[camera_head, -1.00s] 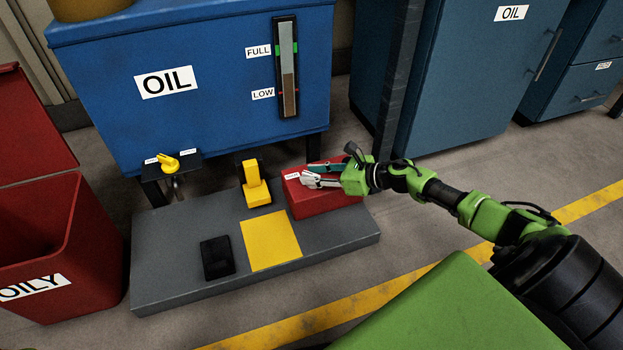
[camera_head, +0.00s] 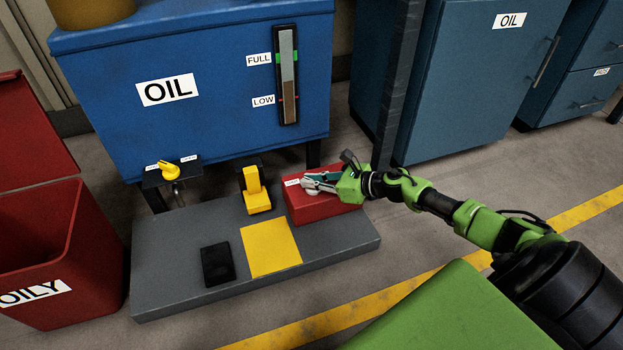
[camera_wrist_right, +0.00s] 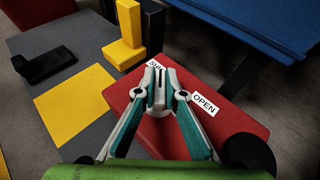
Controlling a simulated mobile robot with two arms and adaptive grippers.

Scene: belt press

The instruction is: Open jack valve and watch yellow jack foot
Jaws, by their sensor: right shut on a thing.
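The red jack body (camera_head: 325,207) sits at the right end of the grey base plate, with SHUT and OPEN labels on top in the right wrist view (camera_wrist_right: 235,137). My right gripper (camera_head: 310,183) is over its top, shut on the jack valve. In the right wrist view the fingertips (camera_wrist_right: 158,90) meet between the two labels and mostly hide the valve. The yellow jack foot (camera_head: 257,199) stands upright just left of the red body; it also shows in the right wrist view (camera_wrist_right: 125,54). My left gripper is not in view.
A yellow square (camera_head: 270,249) and a black block (camera_head: 217,262) are on the grey base plate (camera_head: 170,280). A blue OIL tank (camera_head: 220,110) stands behind, with a yellow handle (camera_head: 170,170) below it. A red OILY bin (camera_head: 40,240) stands at left.

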